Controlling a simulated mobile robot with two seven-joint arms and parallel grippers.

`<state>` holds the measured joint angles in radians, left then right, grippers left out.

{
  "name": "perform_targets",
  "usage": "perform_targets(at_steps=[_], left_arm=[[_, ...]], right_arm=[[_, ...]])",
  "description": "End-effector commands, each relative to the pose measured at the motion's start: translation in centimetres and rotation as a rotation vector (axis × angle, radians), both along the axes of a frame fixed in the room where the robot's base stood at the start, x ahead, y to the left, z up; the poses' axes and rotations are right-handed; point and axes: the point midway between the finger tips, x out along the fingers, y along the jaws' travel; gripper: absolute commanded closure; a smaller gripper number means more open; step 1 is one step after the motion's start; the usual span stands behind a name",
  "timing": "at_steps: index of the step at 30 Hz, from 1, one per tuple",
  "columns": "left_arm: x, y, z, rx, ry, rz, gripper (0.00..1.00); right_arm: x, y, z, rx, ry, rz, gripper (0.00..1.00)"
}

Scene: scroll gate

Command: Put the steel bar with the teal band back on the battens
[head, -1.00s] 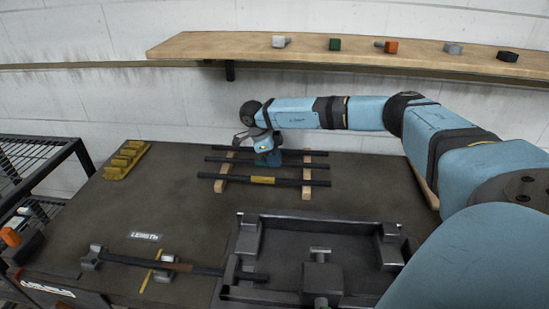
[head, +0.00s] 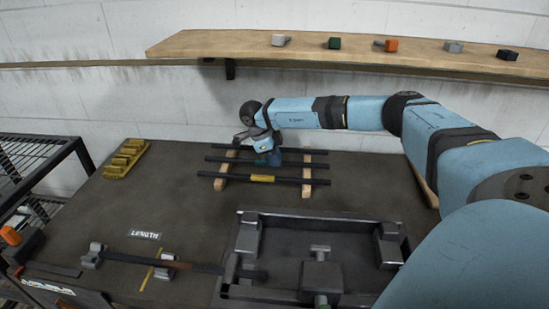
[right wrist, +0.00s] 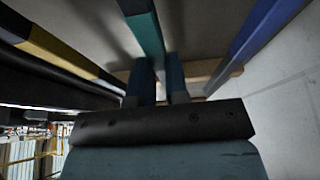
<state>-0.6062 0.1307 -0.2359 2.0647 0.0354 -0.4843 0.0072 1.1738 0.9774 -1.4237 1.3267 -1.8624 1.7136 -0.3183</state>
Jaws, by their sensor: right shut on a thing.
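My right gripper (head: 268,159) is shut on the steel bar with the teal band (head: 222,159), the middle of three bars at the battens. In the right wrist view the teal band (right wrist: 147,30) runs up from between the two fingers (right wrist: 157,80). The bar lies across the left batten (head: 226,170) and the right batten (head: 307,173), roughly level with its neighbours. Whether it touches the wood or hangs just above, I cannot tell. The yellow-banded bar (head: 262,179) lies in front; the blue-banded bar (right wrist: 265,30) lies behind. My left gripper is out of view.
A dark bar (head: 195,267) rests on grey supports by the LENGTH label. A grey fixture (head: 250,238) fills the table's front. A yellow notched block (head: 125,158) stands at the back left. A wooden shelf (head: 230,43) with small parts hangs above.

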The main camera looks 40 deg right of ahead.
Motion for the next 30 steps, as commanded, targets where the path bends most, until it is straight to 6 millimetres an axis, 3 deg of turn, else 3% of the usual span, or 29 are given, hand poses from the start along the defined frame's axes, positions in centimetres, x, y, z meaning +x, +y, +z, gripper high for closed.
perform_targets(at_steps=[3, 4, 7, 19, 30], left_arm=[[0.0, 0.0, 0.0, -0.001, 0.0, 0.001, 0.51], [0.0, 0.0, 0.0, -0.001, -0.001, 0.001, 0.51], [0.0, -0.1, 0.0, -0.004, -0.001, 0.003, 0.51], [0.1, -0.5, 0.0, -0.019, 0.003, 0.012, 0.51], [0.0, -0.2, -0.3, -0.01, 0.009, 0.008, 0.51]], right_arm=[[0.1, 0.0, 0.0, 0.001, -0.002, 0.0, 1.0], [0.1, 0.0, 0.0, 0.001, -0.002, 0.0, 0.79], [0.0, 0.0, 0.0, 0.0, -0.001, 0.0, 0.56], [0.2, 0.2, 0.4, 0.001, -0.002, 0.0, 0.56], [2.6, 2.0, 7.7, 0.0, -0.005, 0.001, 0.56]])
